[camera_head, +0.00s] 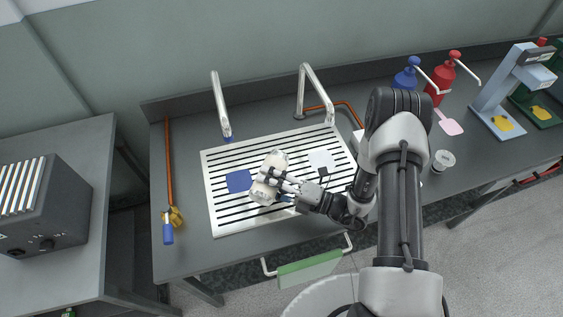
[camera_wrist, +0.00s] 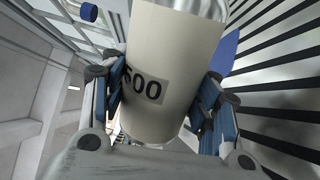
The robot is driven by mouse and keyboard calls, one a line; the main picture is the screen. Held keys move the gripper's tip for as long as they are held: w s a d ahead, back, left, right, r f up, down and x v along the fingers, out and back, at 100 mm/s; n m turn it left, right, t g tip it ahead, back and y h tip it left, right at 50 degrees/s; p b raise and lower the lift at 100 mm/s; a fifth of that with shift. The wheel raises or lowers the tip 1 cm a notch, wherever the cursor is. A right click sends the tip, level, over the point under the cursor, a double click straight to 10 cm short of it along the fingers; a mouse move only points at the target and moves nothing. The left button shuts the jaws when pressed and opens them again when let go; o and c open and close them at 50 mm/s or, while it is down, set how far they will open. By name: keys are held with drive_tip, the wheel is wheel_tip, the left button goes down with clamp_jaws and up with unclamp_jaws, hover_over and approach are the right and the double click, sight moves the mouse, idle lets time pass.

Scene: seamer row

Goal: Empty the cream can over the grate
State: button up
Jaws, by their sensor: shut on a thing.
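The cream can (camera_head: 273,167) is held above the slotted grate (camera_head: 222,219) in the head view. It looks tilted there, with one end toward the back of the bench. My gripper (camera_head: 278,181) is shut around the can's side. In the wrist view the can (camera_wrist: 160,60) fills the middle, with a label reading "500" and a silvery metal end at the top. The fingers of my gripper (camera_wrist: 160,105) press on both sides of it. I cannot see into the can, and no liquid shows.
Two taps (camera_head: 219,105) (camera_head: 303,88) stand behind the grate. A blue square (camera_head: 239,181) and a white square (camera_head: 320,160) lie on it. An orange pipe with a valve (camera_head: 174,217) is at left. Dispenser bottles (camera_head: 405,78) and a clear cup (camera_head: 443,160) are at right.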

drive_tip(key=shift+w+d+r+m+t+p, duration=0.1)
drive_tip(key=shift+w+r+m+p, duration=0.1)
drive_tip(key=shift+r+m+p, duration=0.4)
drive_tip(key=shift+w+d+r+m+t+p, duration=0.1)
drive_tip(key=shift+w+r+m+p, duration=0.1)
drive_tip(key=shift+r+m+p, duration=0.45)
drive_tip(key=shift+w+d+r+m+t+p, duration=0.1)
drive_tip(key=shift+w+r+m+p, duration=0.15)
drive_tip(key=shift+m+p, duration=0.45)
idle(0.6)
